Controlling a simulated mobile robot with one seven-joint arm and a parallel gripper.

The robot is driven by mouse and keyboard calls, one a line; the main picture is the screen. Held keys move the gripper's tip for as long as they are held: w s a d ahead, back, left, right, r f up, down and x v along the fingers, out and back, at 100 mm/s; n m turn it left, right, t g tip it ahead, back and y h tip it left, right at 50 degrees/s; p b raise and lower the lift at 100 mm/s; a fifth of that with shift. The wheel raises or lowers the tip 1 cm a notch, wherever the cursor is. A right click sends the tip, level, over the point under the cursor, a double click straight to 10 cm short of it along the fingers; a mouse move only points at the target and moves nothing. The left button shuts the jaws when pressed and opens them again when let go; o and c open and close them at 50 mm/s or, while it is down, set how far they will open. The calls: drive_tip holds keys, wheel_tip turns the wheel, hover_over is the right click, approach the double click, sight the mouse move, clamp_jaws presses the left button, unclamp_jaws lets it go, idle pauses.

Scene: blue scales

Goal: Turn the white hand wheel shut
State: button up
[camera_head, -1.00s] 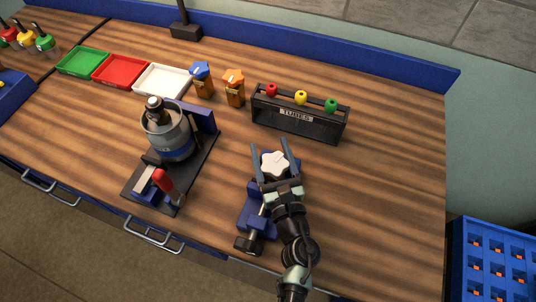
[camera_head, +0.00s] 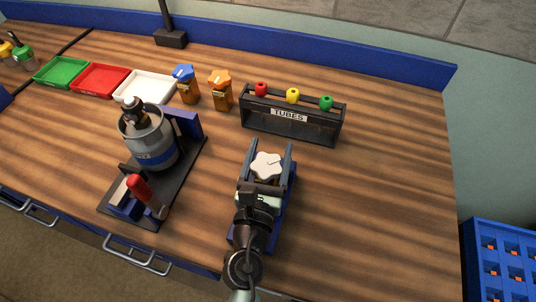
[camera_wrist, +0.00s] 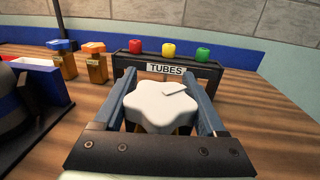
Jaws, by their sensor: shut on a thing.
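The white hand wheel (camera_head: 266,166) is a lobed knob with a thin line marked on its top. It sits on a blue fixture (camera_head: 284,203) near the front of the wooden bench, much of which is hidden under my arm. My gripper (camera_head: 267,158) is shut on the wheel, with one grey finger along each side. In the wrist view the wheel (camera_wrist: 160,105) fills the space between the two fingers of my gripper (camera_wrist: 165,95), and its line points to the upper right. The wheel's stem is hidden.
A black rack labelled TUBES (camera_head: 290,117) stands just behind the wheel. A metal canister (camera_head: 150,140) in a clamp with a red handle (camera_head: 139,188) stands to the left. Orange bottles (camera_head: 221,92) and trays (camera_head: 145,88) are farther back. The bench to the right is clear.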

sight(281, 161)
drive_tip(key=m+h, duration=0.1)
drive_tip(key=m+g+h+b, duration=0.1)
drive_tip(key=h, duration=0.1)
drive_tip(key=shift+d+f+m+h+b, duration=0.1)
drive_tip(key=shift+d+m+h+b, duration=0.1)
drive_tip(key=shift+m+h+b, duration=0.1)
drive_tip(key=m+h, duration=0.1)
drive_tip(key=g+h, duration=0.1)
drive_tip(key=m+g+h, duration=0.1)
drive_tip(key=shift+s+d+r+m+h, duration=0.2)
drive_tip(key=shift+s+d+m+h, duration=0.05)
drive_tip(key=shift+d+m+h, duration=0.1)
drive_tip(key=m+g+h, duration=0.3)
drive_tip(key=g, duration=0.1)
drive_tip(key=shift+s+d+h+p, duration=0.25)
drive_tip(key=shift+s+d+p, duration=0.05)
drive_tip(key=shift+d+p, duration=0.05)
drive_tip(key=shift+s+d+f+m+g+h, duration=0.15)
drive_tip(key=shift+m+g+h, duration=0.25)
drive_tip(key=shift+m+g, duration=0.25)
drive_tip(key=shift+s+d+r+m+g+h, duration=0.15)
drive_tip(key=shift+m+g+h, duration=0.25)
drive_tip(key=shift+g, duration=0.35)
drive_tip(key=shift+s+f, duration=0.1)
drive_tip(key=shift+f, duration=0.05)
drive_tip(key=o, duration=1.3)
wheel_tip(281, 161, up, 10)
drive_tip(key=shift+r+p, duration=0.1)
drive_tip(key=shift+p, duration=0.55)
